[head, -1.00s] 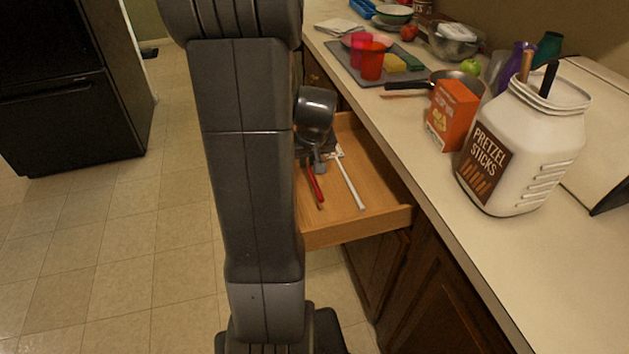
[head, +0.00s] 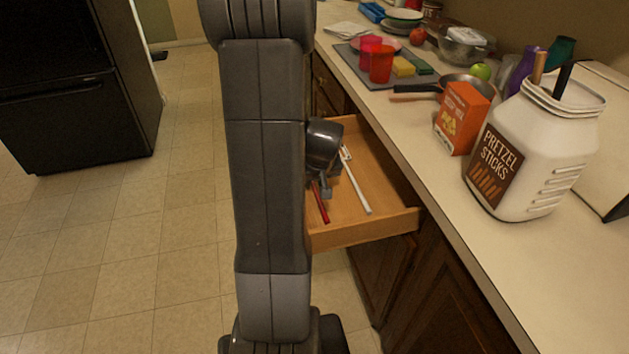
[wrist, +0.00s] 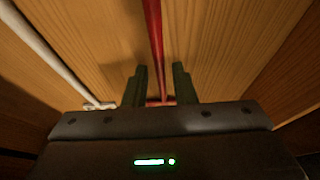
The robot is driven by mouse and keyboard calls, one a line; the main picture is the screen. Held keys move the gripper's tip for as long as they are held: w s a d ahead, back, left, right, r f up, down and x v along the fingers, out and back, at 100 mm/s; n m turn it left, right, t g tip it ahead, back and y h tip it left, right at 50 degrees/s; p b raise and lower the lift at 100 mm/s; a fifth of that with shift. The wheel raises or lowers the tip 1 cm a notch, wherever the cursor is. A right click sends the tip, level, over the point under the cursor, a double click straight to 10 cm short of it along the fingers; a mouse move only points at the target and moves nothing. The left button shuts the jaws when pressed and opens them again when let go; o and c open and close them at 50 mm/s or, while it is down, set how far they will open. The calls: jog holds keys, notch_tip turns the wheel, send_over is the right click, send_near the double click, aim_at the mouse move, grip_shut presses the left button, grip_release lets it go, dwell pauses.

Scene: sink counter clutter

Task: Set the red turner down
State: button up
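The red turner (wrist: 154,40) lies in the open wooden drawer, its thin red handle running away from me in the wrist view. The handle also shows in the head view (head: 321,204). My gripper (wrist: 161,70) is low over the drawer floor with its two dark fingers on either side of the handle. A narrow gap shows between each finger and the handle. The turner's head is hidden under the gripper body. In the head view my gripper (head: 325,188) is partly hidden by my arm.
A white utensil (head: 356,183) lies right of the turner in the drawer (head: 385,195). The drawer's right part is bare. On the counter stand a pretzel jar (head: 530,150), an orange box (head: 462,117), a pan (head: 463,82), and red cups (head: 381,65).

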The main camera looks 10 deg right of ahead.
jog(key=shift+o, duration=0.6)
jog(key=shift+r, duration=0.55)
jog(key=p+v, duration=0.1)
jog(key=v, duration=1)
jog(key=shift+s+p, duration=0.2)
jog(key=shift+p, duration=0.15)
jog(key=shift+o, duration=0.3)
jog(key=shift+a, duration=0.15)
